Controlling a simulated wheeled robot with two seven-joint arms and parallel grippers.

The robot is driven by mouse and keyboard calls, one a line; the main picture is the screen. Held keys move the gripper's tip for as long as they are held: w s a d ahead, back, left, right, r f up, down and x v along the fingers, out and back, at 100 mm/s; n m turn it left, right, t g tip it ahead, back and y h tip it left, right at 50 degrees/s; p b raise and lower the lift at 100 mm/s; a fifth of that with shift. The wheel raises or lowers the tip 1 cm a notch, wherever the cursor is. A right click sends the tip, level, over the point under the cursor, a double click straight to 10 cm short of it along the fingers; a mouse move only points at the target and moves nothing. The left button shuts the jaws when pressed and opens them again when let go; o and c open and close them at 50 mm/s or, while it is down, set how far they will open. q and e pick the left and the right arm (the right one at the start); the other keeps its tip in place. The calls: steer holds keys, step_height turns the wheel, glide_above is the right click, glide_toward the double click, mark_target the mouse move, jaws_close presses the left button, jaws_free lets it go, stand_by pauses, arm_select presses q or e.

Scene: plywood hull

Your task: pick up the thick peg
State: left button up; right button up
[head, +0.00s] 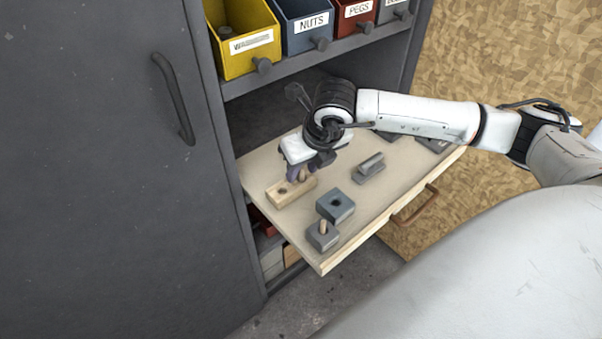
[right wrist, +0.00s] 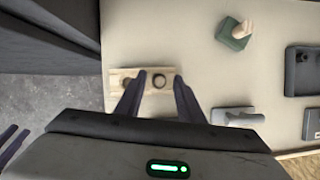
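A light wooden block (head: 278,196) lies near the left edge of the pull-out board. A thick wooden peg (head: 303,174) stands at its right end, with an empty hole at the other end. My right gripper (head: 302,171) is over the block, its fingers down on either side of the peg. In the right wrist view, the block (right wrist: 118,76) and the round peg top (right wrist: 159,81) show between the fingers, with gaps beside the peg, so the gripper is open. Two dark prongs at the lower left look like my left gripper (right wrist: 12,142), with its fingers apart.
A grey stepped block (head: 369,169) lies behind. Labelled bins (head: 310,29) sit on the shelf above. A cabinet door (head: 110,170) is at the left.

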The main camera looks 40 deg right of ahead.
mark_target(303, 169)
jaws_close()
step_height(303, 169, up, 10)
stand_by(0.7)
